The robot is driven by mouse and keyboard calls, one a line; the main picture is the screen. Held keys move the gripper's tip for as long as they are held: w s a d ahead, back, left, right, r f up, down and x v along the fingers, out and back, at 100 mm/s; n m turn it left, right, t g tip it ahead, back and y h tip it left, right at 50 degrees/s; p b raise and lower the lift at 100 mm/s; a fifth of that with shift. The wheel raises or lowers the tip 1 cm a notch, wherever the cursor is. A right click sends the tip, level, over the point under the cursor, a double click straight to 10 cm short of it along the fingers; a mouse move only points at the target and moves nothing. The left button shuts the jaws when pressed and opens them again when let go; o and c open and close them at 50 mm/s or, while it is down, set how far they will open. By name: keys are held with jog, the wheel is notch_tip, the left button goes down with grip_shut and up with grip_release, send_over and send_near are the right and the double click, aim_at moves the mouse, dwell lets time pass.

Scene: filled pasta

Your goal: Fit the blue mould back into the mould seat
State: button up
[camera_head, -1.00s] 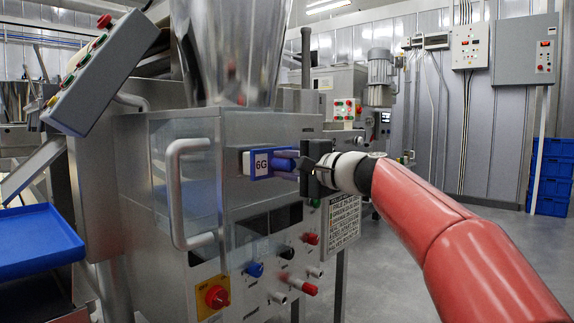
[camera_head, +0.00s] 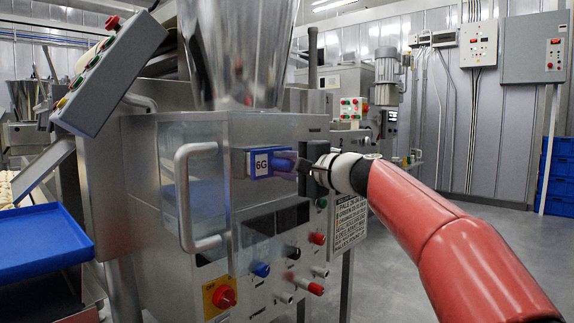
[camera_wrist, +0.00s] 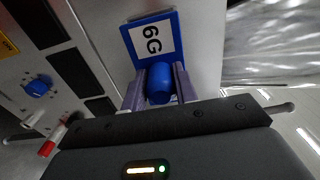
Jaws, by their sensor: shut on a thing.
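The blue mould (camera_head: 259,164) carries a white label reading 6G. It is at the front face of the steel machine (camera_head: 270,133), in the upper middle of the panel. My gripper (camera_head: 298,167) is shut on the mould's blue handle. In the wrist view the mould's labelled plate (camera_wrist: 152,38) lies against or very near the panel, and the fingers (camera_wrist: 158,88) stand on both sides of the round handle (camera_wrist: 160,80). The mould seat is hidden behind the mould, and I cannot tell how deep the mould sits.
A vertical bar handle (camera_head: 184,195) sticks out left of the mould. Below are a blue knob (camera_head: 261,270), a red knob (camera_head: 318,238) and a red switch on a yellow plate (camera_head: 223,296). A blue tray (camera_head: 40,245) is at the far left.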

jog(key=shift+x, duration=0.85)
dwell(0.7)
jog(key=o, duration=1.4)
jog(key=b+v, duration=0.3)
jog(key=v, duration=0.4)
dwell(0.6)
jog(key=shift+s, duration=0.1)
